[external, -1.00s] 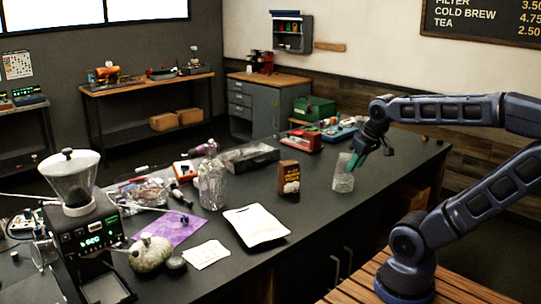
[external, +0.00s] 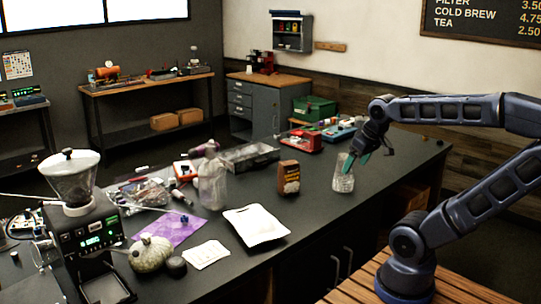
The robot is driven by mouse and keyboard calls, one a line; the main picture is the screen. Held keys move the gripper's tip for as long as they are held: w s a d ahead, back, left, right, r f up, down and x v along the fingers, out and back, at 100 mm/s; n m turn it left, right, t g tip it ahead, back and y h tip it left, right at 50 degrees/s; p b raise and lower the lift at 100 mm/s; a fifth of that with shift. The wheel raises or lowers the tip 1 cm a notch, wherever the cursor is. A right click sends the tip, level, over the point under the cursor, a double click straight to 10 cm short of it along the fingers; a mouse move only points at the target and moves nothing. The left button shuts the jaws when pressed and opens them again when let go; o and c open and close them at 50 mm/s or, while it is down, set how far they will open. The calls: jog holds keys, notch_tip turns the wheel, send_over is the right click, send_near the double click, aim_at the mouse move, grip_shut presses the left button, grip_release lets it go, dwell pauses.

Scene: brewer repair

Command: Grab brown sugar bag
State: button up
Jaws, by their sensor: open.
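The brown sugar bag (external: 288,178) stands upright on the dark counter (external: 318,215), near its middle. It is a small dark brown pack with orange lettering and a pale patch low on its front. My gripper (external: 364,160) is to the right of the bag, above and beside a clear glass (external: 343,178). Its teal fingertips point down and are apart from the bag. The gripper is open, and I see nothing held in it. The glass partly overlaps the fingertips in this view, so I cannot tell whether they touch it.
A clear jar (external: 212,182) stands left of the bag. A white tray (external: 256,225) lies in front of it. A red device (external: 306,141) and a dark open case (external: 249,157) are behind. A grinder (external: 75,180) stands at the left. The counter right of the glass is clear.

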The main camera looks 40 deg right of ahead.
jog(key=n+g+h, duration=0.4)
jog(key=n+g, duration=0.2)
jog(key=n, duration=0.9)
send_over(290, 168)
jog(key=w+a, duration=0.1)
jog(key=w, duration=0.2)
jog(key=f, duration=0.8)
jog(key=shift+s+a+f, duration=0.15)
jog(key=shift+s+f, duration=0.05)
jog(key=shift+f, duration=0.15)
jog(key=shift+w+f, duration=0.15)
jog(key=shift+f, duration=0.05)
jog(key=shift+w+x, duration=0.1)
jog(key=shift+x, duration=2.6)
jog(key=shift+w+x, duration=0.15)
jog(key=shift+x, duration=2.55)
jog(key=c, duration=1.7)
jog(key=shift+r, duration=0.1)
grip_shut()
